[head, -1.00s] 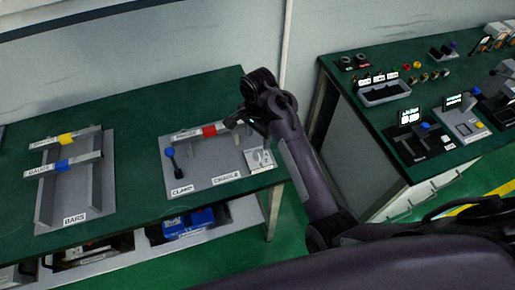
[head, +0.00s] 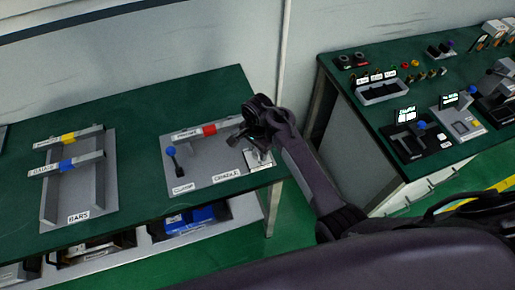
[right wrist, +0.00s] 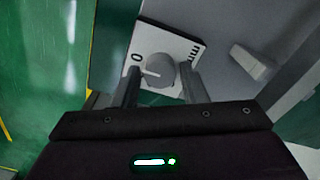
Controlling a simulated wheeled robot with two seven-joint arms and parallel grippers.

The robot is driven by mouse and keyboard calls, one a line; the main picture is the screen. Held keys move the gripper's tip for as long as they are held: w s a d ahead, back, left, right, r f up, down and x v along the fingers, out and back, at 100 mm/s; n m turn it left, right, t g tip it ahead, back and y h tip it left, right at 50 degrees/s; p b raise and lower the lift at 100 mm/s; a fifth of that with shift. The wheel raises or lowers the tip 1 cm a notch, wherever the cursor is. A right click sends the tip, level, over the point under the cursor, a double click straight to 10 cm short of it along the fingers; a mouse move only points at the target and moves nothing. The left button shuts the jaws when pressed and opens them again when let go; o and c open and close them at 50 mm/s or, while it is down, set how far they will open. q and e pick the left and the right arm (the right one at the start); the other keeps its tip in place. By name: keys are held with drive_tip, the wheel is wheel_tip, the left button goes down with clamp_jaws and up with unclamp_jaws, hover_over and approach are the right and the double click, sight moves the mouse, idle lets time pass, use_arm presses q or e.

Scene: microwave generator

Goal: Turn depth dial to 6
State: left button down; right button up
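The depth dial (right wrist: 160,72) is a round grey knob on a white plate (right wrist: 185,48) marked "0" and "mm" in the right wrist view. A light pointer line on the knob points toward the 0 side. My right gripper (right wrist: 161,82) is open, with one finger on each side of the knob and small visible gaps. In the head view, my right gripper (head: 250,148) is over the right end of the grey cradle panel (head: 203,180). It hides the knob there, and only part of the white plate (head: 260,164) shows. My left gripper is not in view.
The bars rack (head: 80,190) stands at left. A second green bench (head: 340,70) with several devices is at right, across a gap.

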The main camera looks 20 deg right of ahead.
drive_tip(key=c, duration=0.6)
drive_tip(key=shift+c, duration=0.2)
drive_tip(key=shift+n, duration=0.3)
drive_tip(key=n, duration=1.2)
drive_tip(key=shift+w+a+n, duration=0.1)
drive_tip(key=shift+n, duration=0.3)
drive_tip(key=n, duration=0.3)
drive_tip(key=shift+n, duration=0.3)
drive_tip(key=n, duration=0.3)
drive_tip(key=shift+n, duration=0.3)
drive_tip(key=n, duration=0.6)
drive_tip(key=shift+n, duration=0.3)
